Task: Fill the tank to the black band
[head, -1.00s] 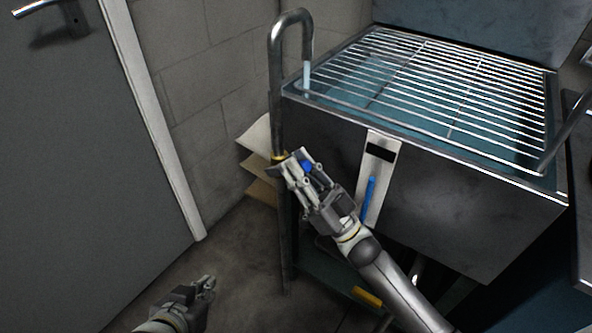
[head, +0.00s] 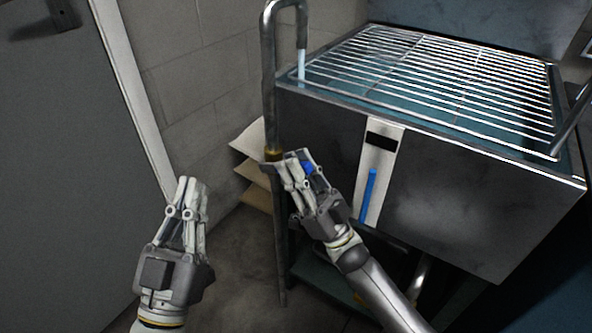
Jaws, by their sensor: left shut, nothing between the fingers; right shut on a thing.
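The steel tank (head: 320,130) stands at the right under a wire rack. Its white gauge strip (head: 396,140) has a black band (head: 381,141) near the top. A blue level bar (head: 369,190) in the gauge reaches up to a little below the band. A pale stream of water (head: 301,66) falls from the curved spout (head: 268,60) into the tank. My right gripper (head: 296,163) is shut on the blue tap handle (head: 309,169) beside the spout pipe, and its fingers partly hide the handle. My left gripper (head: 190,186) is shut and empty at the lower left, away from the tank.
The wire rack (head: 430,80) covers the tank's top over bluish water. Pale folded sheets (head: 250,140) stick out behind the pipe. A grey door (head: 60,170) is at the left. Bare floor (head: 235,270) lies between my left gripper and the tank's stand.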

